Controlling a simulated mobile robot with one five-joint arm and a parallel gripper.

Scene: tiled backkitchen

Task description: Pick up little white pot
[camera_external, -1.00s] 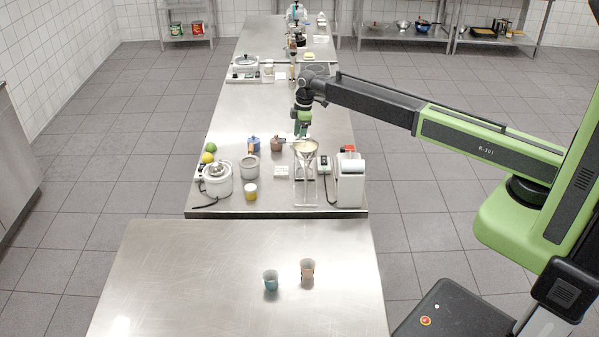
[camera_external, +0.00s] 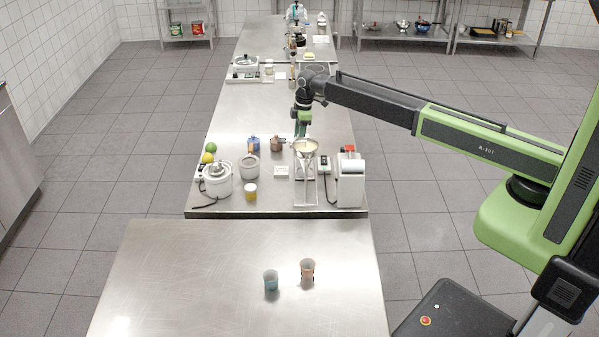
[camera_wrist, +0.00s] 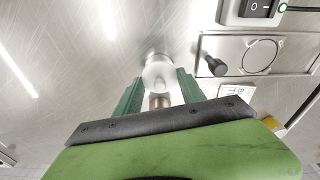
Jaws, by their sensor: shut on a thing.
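The little white pot (camera_wrist: 157,74) shows in the wrist view as a small, pale, round thing between the green fingertips of my gripper (camera_wrist: 159,80). My gripper is shut on it, and the fingers and palm hide part of it. In the external view my gripper (camera_external: 301,126) points down over the middle of the long steel table, behind the metal funnel stand. I cannot make out the pot there.
The funnel stand (camera_external: 306,160) and a white machine (camera_external: 350,180) stand in front of my gripper. A brown pot (camera_external: 277,145), a blue bottle (camera_external: 253,144) and a grey pot (camera_external: 249,167) stand left. The table behind is mostly clear.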

